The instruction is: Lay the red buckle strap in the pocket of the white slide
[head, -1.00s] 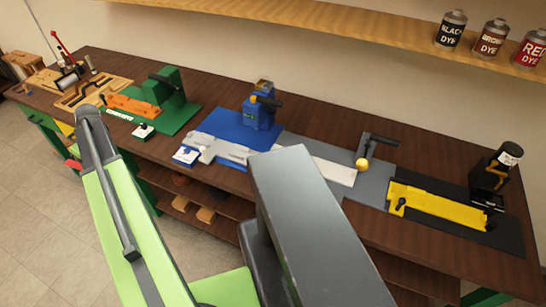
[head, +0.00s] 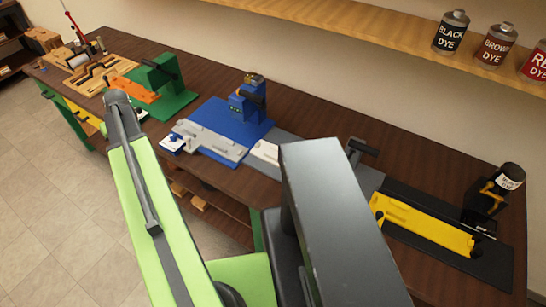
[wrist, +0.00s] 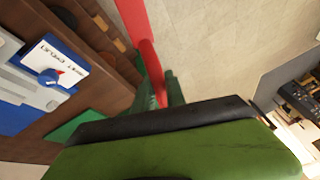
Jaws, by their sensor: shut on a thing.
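The red buckle strap (wrist: 142,40) shows in the wrist view as a long red band running from the top edge down to my gripper (wrist: 163,112). My gripper is shut on it, in front of the floor and bench edge; its broad green and black part hides the strap's lower end. The white slide (head: 265,151) is in the head view on the grey station, right of the blue one. My grey arm link covers most of it, and its pocket cannot be seen. My gripper and the strap cannot be made out in the head view.
The blue station (head: 240,125) has a pale grey slide (head: 212,140). A green station (head: 175,95) stands to its left and a yellow slide (head: 425,222) on a black plate to the right. Dye cans (head: 452,32) stand on the shelf above. Open floor (head: 50,200) lies at left.

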